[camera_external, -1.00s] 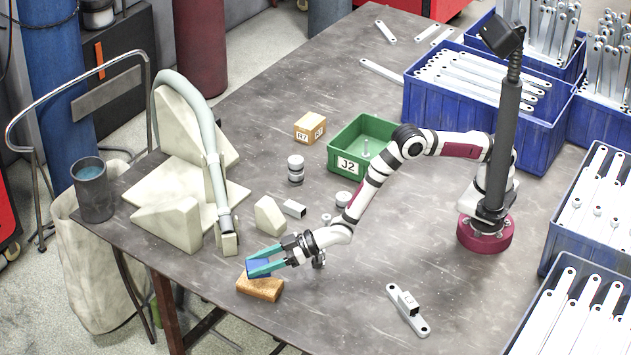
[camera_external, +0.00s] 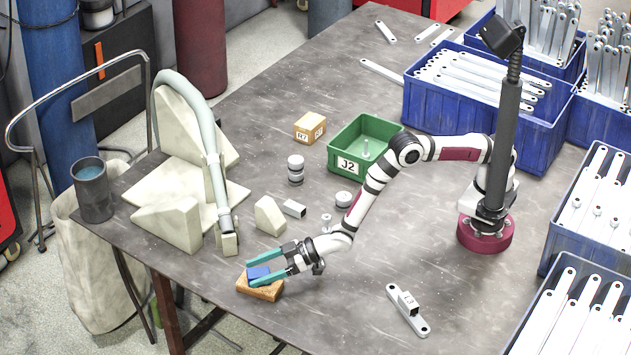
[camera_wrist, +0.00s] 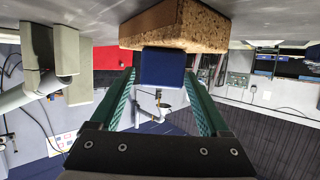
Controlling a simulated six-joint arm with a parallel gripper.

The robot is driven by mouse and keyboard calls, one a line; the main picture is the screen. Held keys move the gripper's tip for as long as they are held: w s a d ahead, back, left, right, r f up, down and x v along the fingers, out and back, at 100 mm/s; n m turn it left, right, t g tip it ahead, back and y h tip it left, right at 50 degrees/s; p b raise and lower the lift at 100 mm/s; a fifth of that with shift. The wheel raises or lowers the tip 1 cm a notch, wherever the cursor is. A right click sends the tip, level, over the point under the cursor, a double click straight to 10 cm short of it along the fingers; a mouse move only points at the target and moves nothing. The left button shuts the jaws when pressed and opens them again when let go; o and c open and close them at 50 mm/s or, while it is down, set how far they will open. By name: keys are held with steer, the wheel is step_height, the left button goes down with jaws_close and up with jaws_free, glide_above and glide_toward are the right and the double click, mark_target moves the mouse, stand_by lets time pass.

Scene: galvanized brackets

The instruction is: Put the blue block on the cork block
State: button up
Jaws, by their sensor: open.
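The blue block (camera_external: 259,273) sits on top of the cork block (camera_external: 262,292), near the front edge of the table. In the wrist view the blue block (camera_wrist: 162,67) touches the face of the cork block (camera_wrist: 180,27). My gripper (camera_external: 265,268) is open, its teal fingers on either side of the blue block. In the wrist view, gaps show between the blue block and both fingers (camera_wrist: 160,85).
A pale stone-like wedge (camera_external: 269,216) and a small metal tube (camera_external: 294,208) lie behind my gripper. A green bin (camera_external: 361,150) marked J2 stands further back. A metal bracket (camera_external: 408,310) lies to the right. The table between is clear.

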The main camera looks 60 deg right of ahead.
steer(key=v, duration=1.2)
steer(key=w+d+r+m+g+h, duration=0.1)
steer(key=w+d+r+m+h, duration=0.15)
steer(key=d, duration=0.45)
steer(key=w+d+r+m+g+h, duration=0.1)
steer(key=d+r+m, duration=0.15)
steer(key=d, duration=0.35)
steer(key=w+d+r+m+g+h, duration=0.1)
steer(key=d+r+h, duration=0.15)
steer(key=d, duration=0.45)
steer(key=s+d+r+m+g+h, duration=0.1)
steer(key=s+d+r+m+g, duration=0.1)
steer(key=s+d, duration=0.4)
steer(key=s+d+r+m+g+h, duration=0.1)
steer(key=s+d+r+m+g, duration=0.2)
steer(key=d, duration=0.6)
steer(key=s+d+m+g, duration=0.1)
steer(key=s+d, duration=0.1)
steer(key=s, duration=0.5)
steer(key=s+d+r+m+g, duration=0.1)
steer(key=s+d+m, duration=0.1)
steer(key=s, duration=0.6)
steer(key=shift+d+r+m, duration=0.2)
steer(key=shift+d+m, duration=0.1)
steer(key=shift+d, duration=0.5)
